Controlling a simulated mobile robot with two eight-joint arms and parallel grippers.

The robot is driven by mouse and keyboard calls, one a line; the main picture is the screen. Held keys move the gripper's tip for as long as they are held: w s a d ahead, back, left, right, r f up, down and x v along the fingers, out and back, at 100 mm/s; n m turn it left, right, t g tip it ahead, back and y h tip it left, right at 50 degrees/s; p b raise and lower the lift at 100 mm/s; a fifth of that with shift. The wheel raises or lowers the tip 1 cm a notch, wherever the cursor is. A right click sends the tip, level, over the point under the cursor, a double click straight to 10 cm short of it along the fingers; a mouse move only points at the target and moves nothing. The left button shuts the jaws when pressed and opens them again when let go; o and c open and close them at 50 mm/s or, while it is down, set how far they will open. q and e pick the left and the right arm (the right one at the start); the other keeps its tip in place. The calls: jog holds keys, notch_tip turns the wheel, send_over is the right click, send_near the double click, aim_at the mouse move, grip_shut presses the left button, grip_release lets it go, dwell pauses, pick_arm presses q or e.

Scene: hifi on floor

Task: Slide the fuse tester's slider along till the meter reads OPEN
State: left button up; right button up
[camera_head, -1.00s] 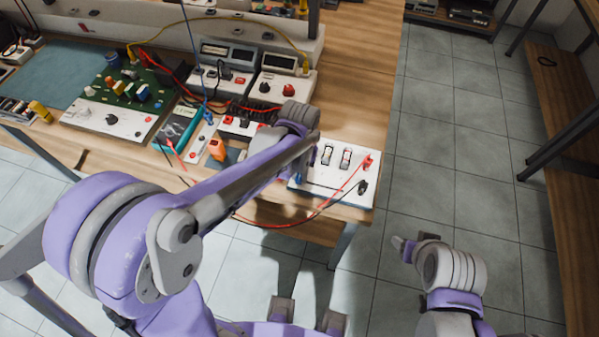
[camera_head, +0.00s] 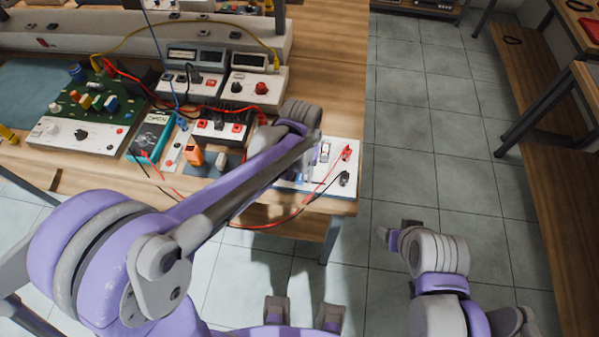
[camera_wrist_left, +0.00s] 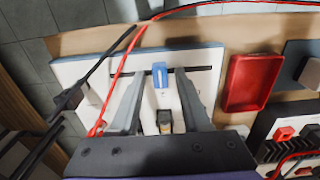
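The fuse tester is a white panel (camera_head: 344,186) at the table's right front corner, partly hidden by my left arm. In the left wrist view the panel (camera_wrist_left: 207,58) has a dark straight slot with a blue slider (camera_wrist_left: 160,73) standing in it. My left gripper (camera_wrist_left: 160,86) is open, with one finger on each side of the slider and gaps showing between. In the head view my left gripper (camera_head: 308,168) is over the panel.
Red and black leads cross the panel's end. A red tray (camera_wrist_left: 250,82) lies beside the panel in the wrist view. A green circuit board (camera_head: 95,100) and an orange part (camera_head: 195,156) are to the left. Open tiled floor (camera_head: 420,150) lies right of the table.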

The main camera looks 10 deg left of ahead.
aim_at(301, 177)
pick_arm(q)
jog(key=shift+r, duration=0.1)
notch_tip(301, 177, up, 11)
jog(key=shift+f+p, duration=0.2)
jog(key=shift+p, duration=0.2)
dwell(0.6)
jog(key=s+a+f+t, duration=0.2)
jog(key=s+a, duration=0.4)
jog(key=s, duration=0.1)
jog(key=s+a+f+t, duration=0.3)
jog(key=s+a, duration=0.3)
jog(key=s, duration=0.1)
jog(key=shift+s+a, duration=0.15)
jog(key=shift+s, duration=0.05)
jog(key=shift+a+f, duration=0.1)
dwell(2.8)
